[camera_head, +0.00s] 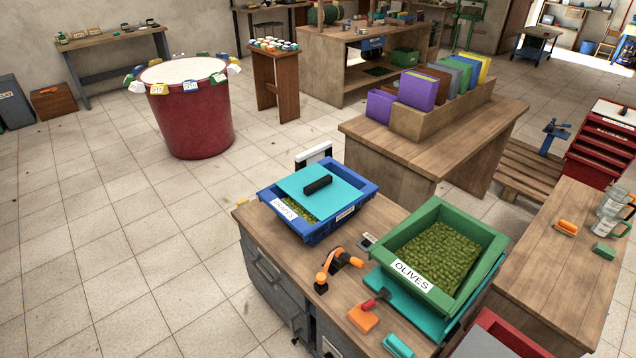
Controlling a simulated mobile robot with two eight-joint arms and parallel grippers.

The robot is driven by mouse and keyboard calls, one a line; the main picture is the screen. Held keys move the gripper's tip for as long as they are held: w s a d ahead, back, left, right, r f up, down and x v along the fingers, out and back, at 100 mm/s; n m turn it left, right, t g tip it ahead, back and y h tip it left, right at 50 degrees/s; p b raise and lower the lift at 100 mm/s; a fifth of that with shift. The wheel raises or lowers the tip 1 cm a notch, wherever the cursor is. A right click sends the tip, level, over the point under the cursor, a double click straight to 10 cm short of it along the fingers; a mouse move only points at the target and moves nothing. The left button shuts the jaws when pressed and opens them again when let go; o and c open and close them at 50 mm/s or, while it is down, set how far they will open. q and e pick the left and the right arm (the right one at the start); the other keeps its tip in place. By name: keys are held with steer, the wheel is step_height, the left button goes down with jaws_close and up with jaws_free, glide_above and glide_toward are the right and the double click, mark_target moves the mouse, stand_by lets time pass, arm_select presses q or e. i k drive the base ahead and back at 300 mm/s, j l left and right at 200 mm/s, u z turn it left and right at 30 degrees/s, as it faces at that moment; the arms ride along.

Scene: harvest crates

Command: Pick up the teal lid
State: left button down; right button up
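The crate's label appears to read GRAPES. Neither of my grippers shows in this view.
The bench (290,255) also holds an orange-and-black tool (335,268), an orange block (363,318) and a small teal object (397,346). A black-and-white frame (313,154) stands behind the blue crate. A red bin (190,120) stands back left. Open tiled floor lies left.

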mark_target(319, 191)
steer(key=i+j+z, duration=0.15)
steer(key=i+j, duration=0.15)
steer(key=i+j+z, duration=0.1)
steer(key=i+j, duration=0.2)
steer(key=j, duration=0.2)
steer(key=i+j+z, duration=0.15)
steer(key=i+j, duration=0.15)
steer(key=j, duration=0.15)
steer(key=i+j+z, duration=0.15)
steer(key=j, duration=0.35)
steer(key=i+j+z, duration=0.1)
steer(key=i+j, duration=0.2)
steer(key=j, duration=0.2)
steer(key=i+j+z, duration=0.15)
steer(key=j, duration=0.4)
steer(key=i+j+z, duration=0.15)
steer(key=j, duration=0.4)
steer(key=i+j+z, duration=0.1)
steer(key=i+j, duration=0.15)
steer(key=j, duration=0.3)
